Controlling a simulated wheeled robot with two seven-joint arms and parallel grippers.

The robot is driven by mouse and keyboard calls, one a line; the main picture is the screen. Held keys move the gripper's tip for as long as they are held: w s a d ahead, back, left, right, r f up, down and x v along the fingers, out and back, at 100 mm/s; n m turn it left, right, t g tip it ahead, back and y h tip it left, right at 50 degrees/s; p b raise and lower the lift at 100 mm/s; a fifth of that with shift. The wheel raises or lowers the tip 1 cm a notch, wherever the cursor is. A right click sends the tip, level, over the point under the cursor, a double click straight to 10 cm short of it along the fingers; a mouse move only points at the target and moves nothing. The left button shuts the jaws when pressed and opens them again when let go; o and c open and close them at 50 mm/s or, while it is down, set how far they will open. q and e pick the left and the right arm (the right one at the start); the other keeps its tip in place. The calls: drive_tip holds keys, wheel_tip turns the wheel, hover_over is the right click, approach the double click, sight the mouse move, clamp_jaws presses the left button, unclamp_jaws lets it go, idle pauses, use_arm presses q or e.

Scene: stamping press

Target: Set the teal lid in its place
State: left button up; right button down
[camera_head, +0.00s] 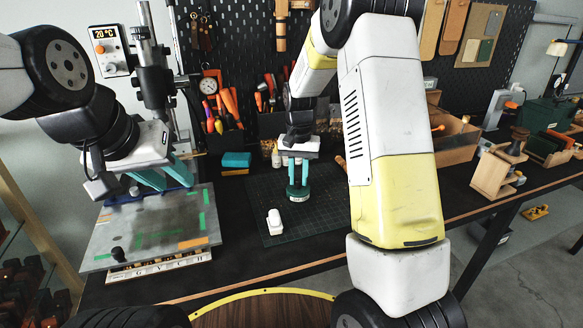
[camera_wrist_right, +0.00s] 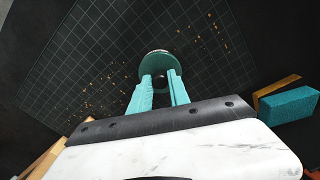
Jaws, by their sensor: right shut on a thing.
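The teal lid (camera_head: 299,194) is a small round piece over the dark cutting mat (camera_head: 325,217) in the head view. My right gripper (camera_head: 298,181) points down, with its teal fingers shut on the lid. In the right wrist view the lid (camera_wrist_right: 153,64) shows as a round teal rim between the fingertips of the right gripper (camera_wrist_right: 160,82). I cannot tell whether the lid touches the mat. My left gripper (camera_head: 166,180) is over the grey plate of the press at the left, its two teal fingers apart and nothing seen between them.
The grey plate (camera_head: 110,238) carries green and orange marks and a black knob. A small white object (camera_head: 274,221) stands on the mat. A teal block (camera_head: 236,160) lies behind it; tool holders line the back. My right arm hides the bench's middle right.

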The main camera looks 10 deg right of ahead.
sight(298, 179)
drive_tip(key=c, duration=1.1)
unclamp_jaws()
drive_tip(key=shift+c, duration=0.2)
wheel_tip(298, 179, up, 8)
drive_tip(key=shift+f, duration=0.25)
drive_tip(key=shift+s+r, duration=0.15)
drive_tip(key=shift+r, duration=0.2)
drive_tip(key=s+r+n+t, duration=0.1)
drive_tip(key=s+r, duration=0.3)
drive_tip(key=s, duration=0.4)
drive_tip(key=s+d+r+n+t+y, duration=0.1)
drive_tip(key=s+r+t, duration=0.2)
drive_tip(key=s, duration=0.6)
drive_tip(key=s+d+r+n+t+y, duration=0.1)
drive_tip(key=s+r, duration=0.3)
drive_tip(key=s, duration=0.4)
drive_tip(key=shift+s+d+r+n+t, duration=0.15)
drive_tip(key=shift+s+r+n+t, duration=0.2)
drive_tip(key=shift+t, duration=0.25)
